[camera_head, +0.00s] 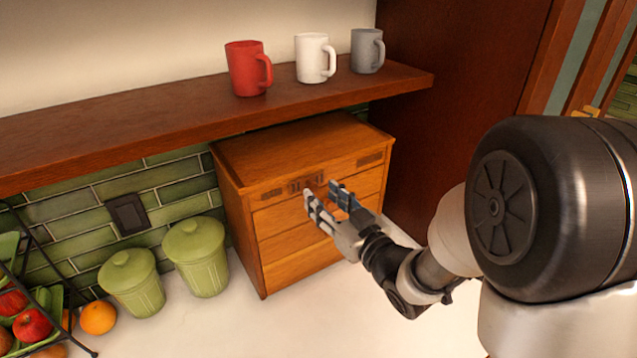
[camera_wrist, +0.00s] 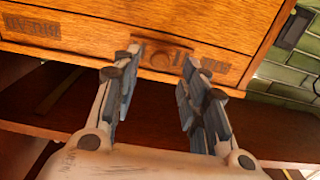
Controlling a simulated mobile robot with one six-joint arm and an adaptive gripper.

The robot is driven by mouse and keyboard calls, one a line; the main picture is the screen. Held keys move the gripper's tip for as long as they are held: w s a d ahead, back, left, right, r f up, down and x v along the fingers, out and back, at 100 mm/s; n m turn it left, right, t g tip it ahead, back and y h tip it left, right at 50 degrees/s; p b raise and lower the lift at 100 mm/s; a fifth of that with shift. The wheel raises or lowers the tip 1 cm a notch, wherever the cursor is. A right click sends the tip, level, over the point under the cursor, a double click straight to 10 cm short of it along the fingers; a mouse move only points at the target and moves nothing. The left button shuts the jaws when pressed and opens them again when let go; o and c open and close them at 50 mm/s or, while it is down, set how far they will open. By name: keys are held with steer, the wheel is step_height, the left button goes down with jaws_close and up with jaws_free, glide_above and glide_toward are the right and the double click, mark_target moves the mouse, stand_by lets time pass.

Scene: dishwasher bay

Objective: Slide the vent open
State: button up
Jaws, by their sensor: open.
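A wooden breadbox-like cabinet (camera_head: 300,150) stands on the counter under the shelf. My gripper (camera_head: 322,191) is in front of the vent. Nothing is held.
A shelf (camera_head: 150,112) overhangs the cabinet and carries a red mug (camera_head: 247,70), a white mug (camera_head: 312,58) and a grey mug (camera_head: 366,50). Two green canisters (camera_head: 197,258) stand left of the cabinet, near a fruit rack (camera_head: 40,290). A dark wooden panel (camera_head: 450,90) rises at right.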

mark_target(314, 188)
steer(key=shift+p+x, duration=0.3)
steer(key=shift+x, duration=1.2)
jaws_close()
steer(key=shift+d, duration=0.1)
